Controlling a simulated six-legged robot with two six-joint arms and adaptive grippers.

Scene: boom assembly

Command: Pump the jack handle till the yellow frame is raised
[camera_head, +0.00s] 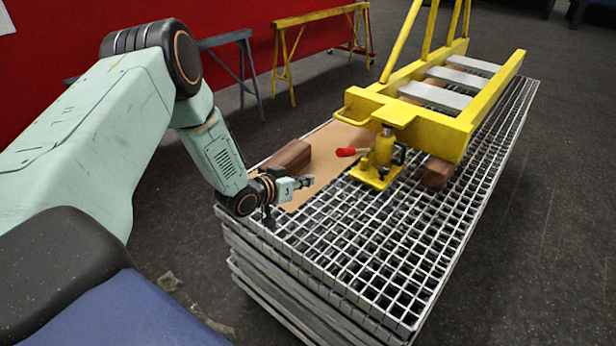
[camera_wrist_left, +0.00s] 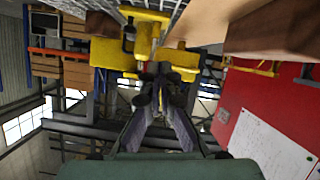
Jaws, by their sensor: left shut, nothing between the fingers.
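The yellow frame (camera_head: 440,128) lies on top of the grating stack, with yellow posts rising from it and grey steps across it. The yellow jack (camera_head: 384,155) stands under its near end on the grating. The jack handle (camera_head: 348,152) has a red grip that points left. My left gripper (camera_head: 308,181) is shut and empty, low over the grating, left of the jack and apart from the handle. In the left wrist view the shut fingers (camera_wrist_left: 161,78) show in front of the yellow jack (camera_wrist_left: 146,38). My right gripper is in neither view.
The metal grating stack (camera_head: 400,295) has a brown board (camera_head: 330,150) and a dark wooden block (camera_head: 290,158) near my left gripper. Another wooden block (camera_head: 436,173) sits under the frame. Yellow trestles (camera_head: 290,60) stand behind by the red wall. The near part of the grating is clear.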

